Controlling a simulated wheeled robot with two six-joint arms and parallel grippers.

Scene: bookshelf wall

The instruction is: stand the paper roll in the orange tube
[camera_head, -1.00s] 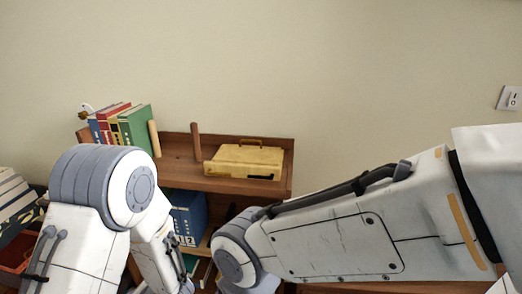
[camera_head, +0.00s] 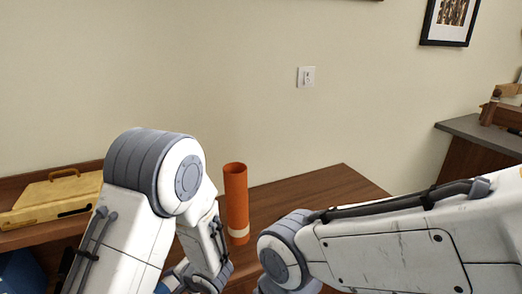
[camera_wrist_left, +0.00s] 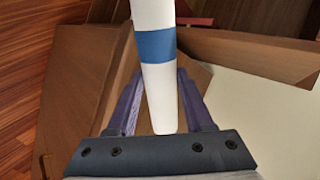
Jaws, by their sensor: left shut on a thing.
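The orange tube (camera_head: 236,198) stands upright on a brown wooden surface (camera_head: 305,204), just right of my left forearm in the head view. It has a dark open top and a pale band near its base. The paper roll (camera_wrist_left: 157,95) is white with a blue band. In the left wrist view it lies between the fingers of my left gripper (camera_wrist_left: 159,85), which is shut on it. Its far end runs out of the top of that view. In the head view my left arm hides most of that gripper. My right arm shows there, but its gripper is out of view.
A yellow case (camera_head: 52,198) lies on a wooden shelf at the left. A grey-topped counter (camera_head: 480,132) stands at the far right. The wall behind carries a light switch (camera_head: 306,77) and a framed picture (camera_head: 450,20). The wooden surface right of the tube is clear.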

